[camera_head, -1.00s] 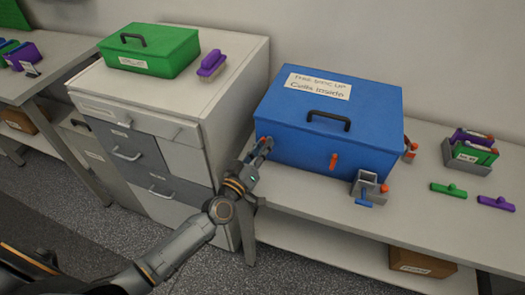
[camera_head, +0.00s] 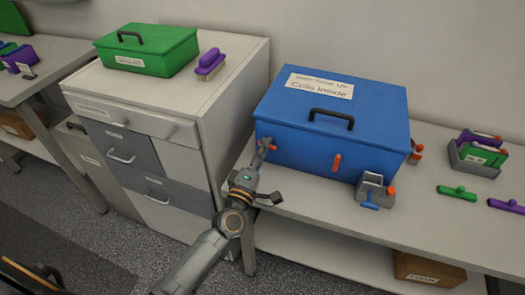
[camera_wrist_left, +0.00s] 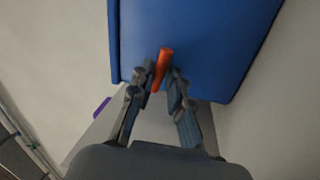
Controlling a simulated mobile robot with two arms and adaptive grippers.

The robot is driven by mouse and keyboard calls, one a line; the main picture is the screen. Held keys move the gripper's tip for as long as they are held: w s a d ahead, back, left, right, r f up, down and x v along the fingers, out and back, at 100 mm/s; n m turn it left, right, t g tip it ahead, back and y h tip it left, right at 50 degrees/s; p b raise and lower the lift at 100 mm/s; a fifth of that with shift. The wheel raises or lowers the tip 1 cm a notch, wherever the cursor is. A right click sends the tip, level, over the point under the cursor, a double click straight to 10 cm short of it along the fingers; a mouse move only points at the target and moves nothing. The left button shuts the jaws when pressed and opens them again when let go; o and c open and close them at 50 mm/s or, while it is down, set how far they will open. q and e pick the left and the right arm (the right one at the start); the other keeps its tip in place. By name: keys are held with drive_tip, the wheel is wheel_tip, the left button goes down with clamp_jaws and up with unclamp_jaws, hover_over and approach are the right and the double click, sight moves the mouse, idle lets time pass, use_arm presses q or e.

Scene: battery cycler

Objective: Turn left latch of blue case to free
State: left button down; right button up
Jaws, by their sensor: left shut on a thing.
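The blue case (camera_head: 325,122) stands closed on the workbench, with a black handle and a label on its lid. Its left latch is an orange lever (camera_head: 270,146) at the left end of the front face, partly hidden by my gripper. A second orange latch (camera_head: 337,162) sits further right on the same face. My left gripper (camera_head: 264,152) is at the left latch. In the left wrist view the orange lever (camera_wrist_left: 162,68) stands between the two fingers, tilted slightly, and the fingers are shut on it. My right gripper is not in view.
A grey fixture with a blue lever (camera_head: 373,190) stands in front of the case's right end. A grey rack (camera_head: 463,166), a green tool (camera_head: 457,192) and a purple tool (camera_head: 506,206) lie further right. A drawer cabinet (camera_head: 200,120) with a green case (camera_head: 147,52) stands left.

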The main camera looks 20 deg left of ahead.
use_arm(q)
drive_tip(key=shift+r+n+y, duration=0.1)
drive_tip(key=shift+n+y, duration=0.2)
drive_tip(key=shift+n, duration=0.7)
drive_tip(key=shift+r, duration=0.1)
drive_tip(key=c, duration=1.4)
unclamp_jaws()
drive_tip(key=shift+s+f, duration=0.25)
drive_tip(key=shift+s, duration=0.1)
drive_tip(key=s+f, duration=0.2)
drive_tip(key=s, duration=0.9)
drive_tip(key=shift+a, duration=0.15)
